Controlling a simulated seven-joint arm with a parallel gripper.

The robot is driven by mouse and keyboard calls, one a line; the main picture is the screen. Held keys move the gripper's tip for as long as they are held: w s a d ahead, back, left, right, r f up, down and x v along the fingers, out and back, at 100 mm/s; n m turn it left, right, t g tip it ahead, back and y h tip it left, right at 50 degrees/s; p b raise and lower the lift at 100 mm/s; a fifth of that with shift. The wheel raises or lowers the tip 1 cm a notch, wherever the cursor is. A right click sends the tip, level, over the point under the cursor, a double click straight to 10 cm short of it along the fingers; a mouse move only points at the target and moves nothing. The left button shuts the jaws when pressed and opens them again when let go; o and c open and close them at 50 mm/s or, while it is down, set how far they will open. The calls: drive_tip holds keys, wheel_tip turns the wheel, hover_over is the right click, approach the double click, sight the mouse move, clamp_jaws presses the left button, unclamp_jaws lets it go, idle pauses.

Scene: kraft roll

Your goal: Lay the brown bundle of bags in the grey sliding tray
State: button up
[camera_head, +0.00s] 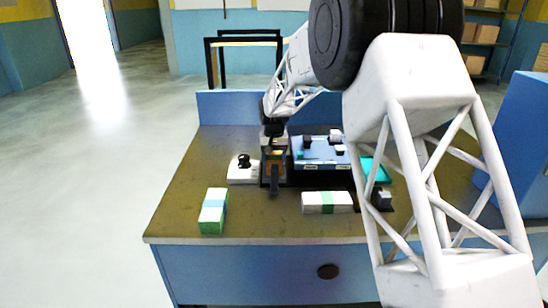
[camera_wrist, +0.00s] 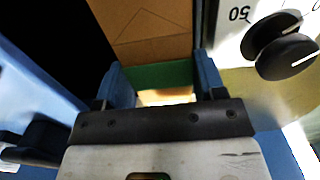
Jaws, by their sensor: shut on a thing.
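My gripper (camera_head: 273,143) is over the narrow grey tray (camera_head: 265,181) near the middle of the bench, pointing down. In the wrist view its two blue fingers (camera_wrist: 163,88) are shut on the brown bundle of bags (camera_wrist: 145,25), one on each side of its green band. In the head view only a small brown patch of the bundle (camera_head: 274,154) shows below my gripper, within the tray's outline. A dark handle sticks out at the tray's front. I cannot tell whether the bundle touches the tray floor.
A white plate with a black knob (camera_head: 243,161) stands close left of the tray; the knob is large in the wrist view (camera_wrist: 283,50). A blue machine (camera_head: 320,152) is close right. A green-and-white bundle (camera_head: 213,211) and a white bundle (camera_head: 314,203) lie in front.

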drive_tip(key=shift+f, duration=0.1)
idle(0.3)
drive_tip(key=o, duration=1)
drive_tip(key=shift+r, duration=3.9)
